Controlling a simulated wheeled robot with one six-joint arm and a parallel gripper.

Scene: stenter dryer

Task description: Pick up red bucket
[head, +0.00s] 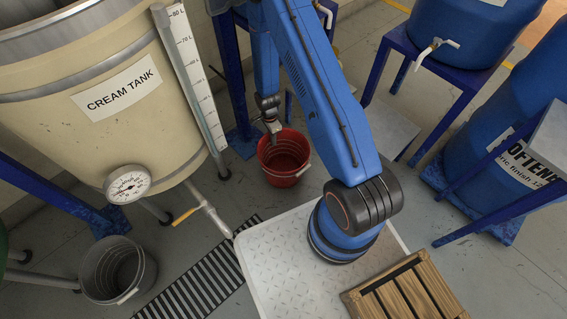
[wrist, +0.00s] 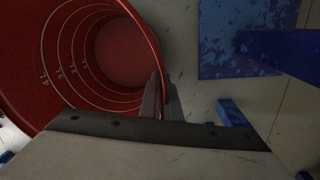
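The red bucket (head: 284,160) stands upright on the grey floor, left of centre in the head view, with its light handle hanging at its right side. My gripper (head: 272,126) points down at the bucket's far rim in that view. In the wrist view, the bucket's inside (wrist: 95,60) with its white level rings fills the upper left. The two fingers of my gripper (wrist: 162,98) are close together at the bucket's rim, one on the inner side and one on the outer side. I cannot tell whether they press on the rim.
A cream tank (head: 90,90) with a gauge and a drain pipe stands at the left. A grey bucket (head: 115,270) is at the lower left near a floor grate (head: 195,275). Blue barrels (head: 460,30) on blue stands are at the right. A wooden crate (head: 405,295) sits in front.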

